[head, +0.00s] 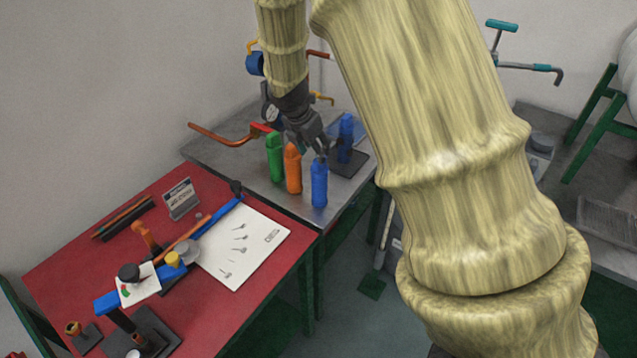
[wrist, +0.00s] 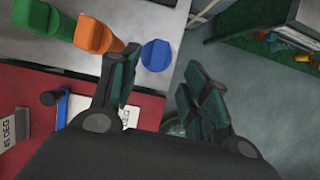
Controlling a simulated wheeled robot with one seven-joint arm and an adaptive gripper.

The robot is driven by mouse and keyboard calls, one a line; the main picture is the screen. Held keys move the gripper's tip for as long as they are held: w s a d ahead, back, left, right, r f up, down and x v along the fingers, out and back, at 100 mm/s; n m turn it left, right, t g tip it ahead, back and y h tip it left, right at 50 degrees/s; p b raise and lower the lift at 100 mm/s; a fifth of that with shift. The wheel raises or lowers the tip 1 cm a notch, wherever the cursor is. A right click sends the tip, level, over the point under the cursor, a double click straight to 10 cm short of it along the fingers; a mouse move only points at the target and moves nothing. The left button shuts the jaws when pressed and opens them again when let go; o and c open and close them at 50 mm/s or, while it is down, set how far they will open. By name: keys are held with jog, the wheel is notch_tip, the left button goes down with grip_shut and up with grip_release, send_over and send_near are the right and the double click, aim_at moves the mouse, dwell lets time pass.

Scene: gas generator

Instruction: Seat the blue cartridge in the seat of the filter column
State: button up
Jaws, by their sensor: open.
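A blue cartridge (head: 319,183) stands upright at the front edge of the grey metal table. The wrist view shows its round blue top (wrist: 157,55) just right of my left finger. My gripper (head: 325,148) is open and empty, above and behind the cartridge. In the wrist view the open fingers (wrist: 160,82) point toward the table edge, with the blue top between their lines, nearer the left finger. A second blue upright piece (head: 345,138) stands behind, by a dark base plate (head: 350,163); I cannot tell whether it is the filter column. No seat is clearly visible.
An orange cartridge (head: 293,170) and a green one (head: 274,158) stand close to the left of the blue cartridge. A red table (head: 75,240) with tools and a white sheet (head: 255,235) lies front left.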

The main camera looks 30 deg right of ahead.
aim_at(319, 182)
jog(key=shift+x, duration=0.95)
jog(key=shift+p+x, duration=0.9)
jog(key=shift+x, duration=0.2)
jog(key=shift+w+d+p+x, duration=0.15)
jog(key=shift+p+x, duration=0.1)
jog(key=shift+x, duration=0.5)
jog(key=shift+w+d+p+x, duration=0.1)
jog(key=shift+p+x, duration=0.1)
jog(key=shift+x, duration=0.6)
jog(key=shift+r, duration=0.15)
grip_shut()
